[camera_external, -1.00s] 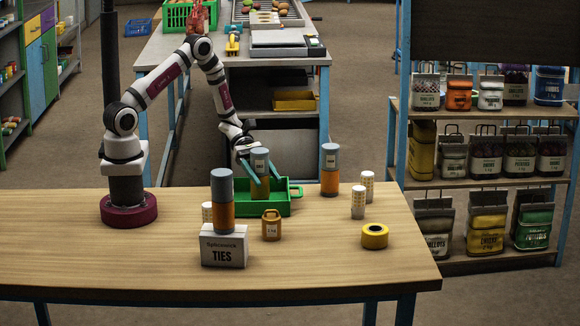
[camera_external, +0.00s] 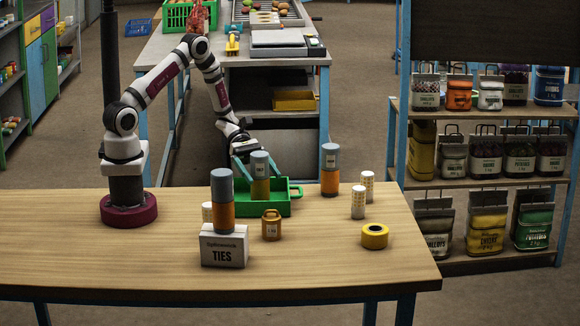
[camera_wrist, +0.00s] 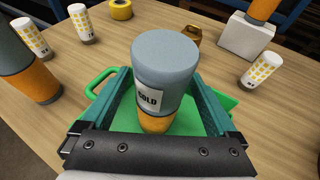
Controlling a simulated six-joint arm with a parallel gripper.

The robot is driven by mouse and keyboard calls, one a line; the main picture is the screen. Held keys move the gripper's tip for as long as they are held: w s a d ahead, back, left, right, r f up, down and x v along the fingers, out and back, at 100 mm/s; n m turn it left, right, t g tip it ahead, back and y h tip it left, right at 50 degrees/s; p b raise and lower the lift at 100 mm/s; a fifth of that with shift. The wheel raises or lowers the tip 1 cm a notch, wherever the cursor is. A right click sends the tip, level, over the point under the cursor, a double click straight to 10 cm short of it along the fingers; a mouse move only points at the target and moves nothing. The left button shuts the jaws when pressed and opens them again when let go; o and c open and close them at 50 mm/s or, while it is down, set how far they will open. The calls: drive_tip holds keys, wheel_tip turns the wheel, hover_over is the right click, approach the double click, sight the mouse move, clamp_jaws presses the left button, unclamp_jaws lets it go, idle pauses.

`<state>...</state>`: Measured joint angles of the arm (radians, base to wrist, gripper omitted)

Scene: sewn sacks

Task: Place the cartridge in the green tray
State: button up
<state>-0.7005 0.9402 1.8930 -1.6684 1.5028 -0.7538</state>
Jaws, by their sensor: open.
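The cartridge (camera_external: 260,168), with a grey-blue top, a white label and an orange lower part, stands upright inside the green tray (camera_external: 283,209). In the wrist view the cartridge (camera_wrist: 164,65) stands between my fingers, with green tray floor around its foot. My gripper (camera_external: 258,172) is open around the cartridge, reaching down into the tray from behind. In the wrist view, a finger of my gripper (camera_wrist: 160,95) lies on each side. The tray's front wall hides the foot of the cartridge in the external view.
A similar cylinder (camera_external: 222,202) stands on a white TIES box (camera_external: 224,249); another (camera_external: 330,170) stands right of the tray. White dotted cylinders (camera_external: 358,202), an ochre canister (camera_external: 271,226) and a yellow roll (camera_external: 375,237) stand nearby. The front left of the table is clear.

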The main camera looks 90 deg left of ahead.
drive_tip(key=v, duration=0.9)
drive_tip(key=shift+s+a, duration=0.2)
drive_tip(key=shift+a, duration=0.1)
drive_tip(key=shift+o, duration=0.5)
drive_tip(key=shift+d, duration=0.1)
drive_tip(key=f+g+y, duration=0.2)
drive_tip(key=y, duration=0.1)
drive_tip(key=f+g+y, duration=0.1)
drive_tip(key=shift+s+a+f+g+y, duration=0.25)
drive_tip(key=shift+s+g+y, duration=0.05)
drive_tip(key=shift+g, duration=0.1)
drive_tip(key=a+y, duration=0.1)
drive_tip(key=w+a+y, duration=0.1)
drive_tip(key=a+y, duration=0.1)
drive_tip(key=y, duration=0.1)
drive_tip(key=shift+w+f+m+g, duration=0.25)
drive_tip(key=shift+w+m+g, duration=0.05)
drive_tip(key=w+d+r+m+t+y, duration=0.2)
drive_tip(key=w+r+t+y, duration=0.25)
drive_tip(key=w, duration=0.65)
drive_tip(key=w+d+r+m+t, duration=0.25)
drive_tip(key=w+d, duration=0.35)
drive_tip(key=d, duration=0.4)
drive_tip(key=shift+n+h, duration=0.25)
drive_tip(key=x, duration=0.9)
drive_tip(key=shift+w, duration=0.45)
